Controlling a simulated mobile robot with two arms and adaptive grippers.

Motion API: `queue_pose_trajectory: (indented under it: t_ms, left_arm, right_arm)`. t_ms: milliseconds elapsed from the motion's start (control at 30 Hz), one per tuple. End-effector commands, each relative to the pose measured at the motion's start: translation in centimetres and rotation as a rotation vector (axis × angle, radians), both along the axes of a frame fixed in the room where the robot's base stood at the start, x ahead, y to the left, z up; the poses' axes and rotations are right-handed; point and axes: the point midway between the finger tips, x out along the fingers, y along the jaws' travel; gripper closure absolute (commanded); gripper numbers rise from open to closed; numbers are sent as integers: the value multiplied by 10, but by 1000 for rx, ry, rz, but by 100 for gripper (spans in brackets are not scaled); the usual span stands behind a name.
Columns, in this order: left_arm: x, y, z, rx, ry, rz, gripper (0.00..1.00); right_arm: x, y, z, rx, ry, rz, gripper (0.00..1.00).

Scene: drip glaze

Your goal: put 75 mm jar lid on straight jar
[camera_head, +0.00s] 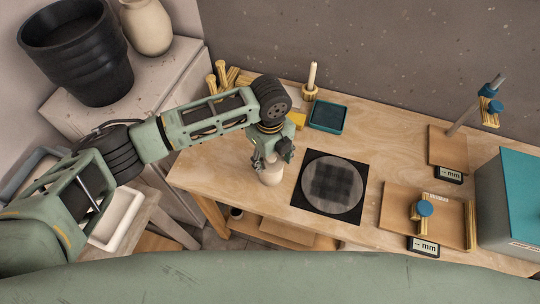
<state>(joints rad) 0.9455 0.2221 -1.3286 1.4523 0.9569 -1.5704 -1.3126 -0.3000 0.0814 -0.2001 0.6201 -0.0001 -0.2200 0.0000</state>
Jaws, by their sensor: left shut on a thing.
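My left gripper (271,158) points down near the front left part of the wooden table, to the left of the black mat. It is shut on a small pale cream piece (271,175), which shows just below the fingers. The gripper covers its top, so I cannot tell whether it is the jar lid, the straight jar, or the two together. No separate jar or lid can be made out elsewhere on the table. My right gripper is not in view.
A black mat (299,198) with a grey disc (345,208) lies mid-table. Behind are a teal tray (328,117) and wooden-handled tools. Two measuring boards (396,211) (440,147) and a teal-topped box (515,195) stand right. A black pot (76,55) stands left.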

Motion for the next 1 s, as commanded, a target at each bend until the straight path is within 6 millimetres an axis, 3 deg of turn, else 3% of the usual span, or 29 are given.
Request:
queue_pose_trajectory:
  t_ms: [33, 67, 300, 533, 700, 1000]
  left_arm:
    - [0, 0, 0, -1, -1, 0, 96]
    - [0, 0, 0, -1, -1, 0, 44]
    - [0, 0, 0, -1, -1, 0, 22]
    - [0, 0, 0, 0, 0, 0, 22]
    - [0, 0, 0, 0, 0, 0, 10]
    - [0, 0, 0, 0, 0, 0, 10]
  right_arm:
    - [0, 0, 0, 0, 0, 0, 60]
    - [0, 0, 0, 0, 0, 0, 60]
    - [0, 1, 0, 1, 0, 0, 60]
    - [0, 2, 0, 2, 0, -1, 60]
    - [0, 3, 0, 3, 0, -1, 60]
    - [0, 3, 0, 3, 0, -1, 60]
